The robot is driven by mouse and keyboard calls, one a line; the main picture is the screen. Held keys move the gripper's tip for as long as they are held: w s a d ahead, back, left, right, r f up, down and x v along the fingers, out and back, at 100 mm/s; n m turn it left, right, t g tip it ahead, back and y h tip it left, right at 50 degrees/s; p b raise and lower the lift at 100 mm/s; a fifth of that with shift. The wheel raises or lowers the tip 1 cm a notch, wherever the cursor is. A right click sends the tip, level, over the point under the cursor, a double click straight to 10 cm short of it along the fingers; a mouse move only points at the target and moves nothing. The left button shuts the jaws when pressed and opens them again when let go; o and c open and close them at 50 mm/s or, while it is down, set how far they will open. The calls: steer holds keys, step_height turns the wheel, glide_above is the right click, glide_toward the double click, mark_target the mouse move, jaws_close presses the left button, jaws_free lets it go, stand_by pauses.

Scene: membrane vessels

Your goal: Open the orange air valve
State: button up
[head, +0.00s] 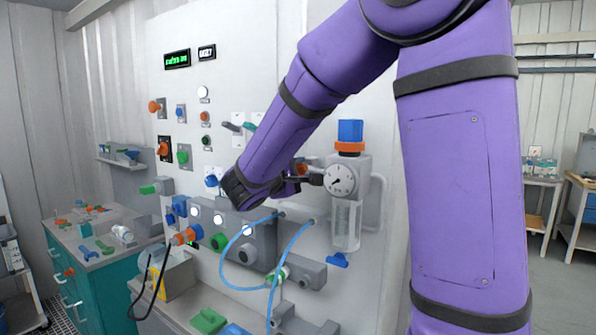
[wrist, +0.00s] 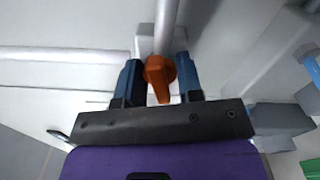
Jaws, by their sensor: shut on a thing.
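The orange air valve (wrist: 160,78) shows in the wrist view as an orange handle at the end of a grey pipe. The two dark blue fingers of my gripper (wrist: 158,70) stand on either side of it, and my gripper is shut on it. In the head view a bit of the orange valve (head: 301,168) shows just above my gripper (head: 300,183), left of the pressure gauge. My wrist and fingers hide part of the valve there. The exact turn of the handle is hard to tell.
A round gauge (head: 340,180) on a filter unit with a blue and orange top (head: 350,134) sits close to the right of my gripper. Blue hoses (head: 285,258) loop below. The white panel (head: 235,90) carries several knobs. A teal cabinet (head: 95,272) stands at left.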

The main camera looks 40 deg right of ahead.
steer(key=n, duration=1.2)
steer(key=shift+n, duration=0.4)
stand_by(0.3)
steer(key=o, duration=0.6)
steer(key=shift+c, duration=0.2)
steer(key=shift+a, duration=0.15)
steer(key=v, duration=1)
steer(key=shift+a, duration=0.25)
steer(key=shift+s, duration=0.15)
